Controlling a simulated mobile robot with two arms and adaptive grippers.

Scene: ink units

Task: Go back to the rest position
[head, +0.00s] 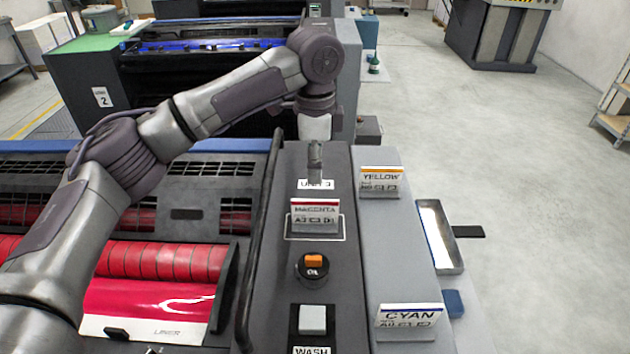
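My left arm comes in from the left and reaches across the ink unit. My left gripper (315,172) points down over the grey console, just above the UNIT 3 label (316,184). Its fingers look like one narrow shape from here, so I cannot tell whether they are open or shut, and I see nothing held in them. My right gripper is out of view.
The console carries a MAGENTA card (314,213), an orange OIL knob (313,261) and a WASH button (312,319). YELLOW (381,180) and CYAN (409,316) cards stand to the right, near a metal tray (440,238). Red rollers (155,260) lie left.

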